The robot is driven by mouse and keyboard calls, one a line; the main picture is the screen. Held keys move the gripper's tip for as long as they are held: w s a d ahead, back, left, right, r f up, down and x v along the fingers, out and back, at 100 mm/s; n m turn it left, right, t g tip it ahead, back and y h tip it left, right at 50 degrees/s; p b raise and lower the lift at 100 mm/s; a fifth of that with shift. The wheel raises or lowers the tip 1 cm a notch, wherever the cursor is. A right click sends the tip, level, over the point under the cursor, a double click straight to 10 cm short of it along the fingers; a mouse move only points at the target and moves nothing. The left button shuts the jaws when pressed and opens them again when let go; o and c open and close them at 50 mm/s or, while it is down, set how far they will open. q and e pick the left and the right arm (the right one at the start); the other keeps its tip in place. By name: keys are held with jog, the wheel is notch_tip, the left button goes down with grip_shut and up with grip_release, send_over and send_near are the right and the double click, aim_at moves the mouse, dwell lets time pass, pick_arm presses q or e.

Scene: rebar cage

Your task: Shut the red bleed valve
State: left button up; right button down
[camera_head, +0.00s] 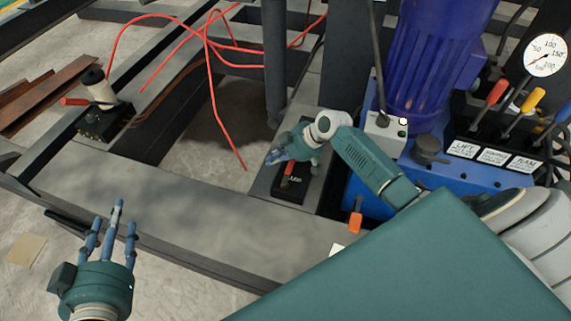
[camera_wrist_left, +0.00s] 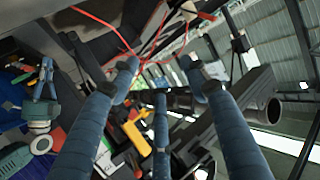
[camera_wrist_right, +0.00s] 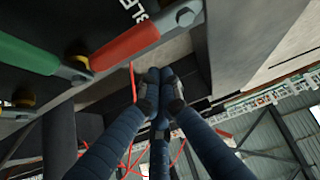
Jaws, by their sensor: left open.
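The red bleed valve handle (camera_head: 290,170) sits on a small black block (camera_head: 290,190) with white lettering, on the grey steel beam. In the right wrist view the red handle (camera_wrist_right: 125,45) is at upper left, bolted to a dark lettered plate. My right gripper (camera_head: 277,156) is just above and left of the handle; its fingertips (camera_wrist_right: 160,88) are together, with nothing seen between them and apart from the handle. Exact contact in the head view is partly hidden by the hand. My left gripper (camera_head: 114,222) is open and empty at lower left, fingers spread in its wrist view (camera_wrist_left: 160,85).
A blue pump unit (camera_head: 430,165) with a gauge (camera_head: 544,55) and several coloured levers stands at right. A green handle (camera_wrist_right: 28,54) is beside the red one. A black block with a white cylinder (camera_head: 98,86) is at left. Red hoses (camera_head: 209,60) cross the back.

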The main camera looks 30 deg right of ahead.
aim_at(288, 172)
pick_arm(q)
jog(key=shift+w+d+r+t+h, duration=0.2)
jog(key=shift+r+t, duration=0.1)
jog(key=shift+r, duration=0.3)
jog(key=shift+w+d+r+t+h, duration=0.1)
jog(key=shift+w+r+t, duration=0.15)
jog(key=shift+r, duration=0.35)
pick_arm(e)
jog(key=shift+s+d, duration=1.4)
jog(key=shift+s, duration=0.1)
pick_arm(q)
jog(key=shift+s+f, duration=0.1)
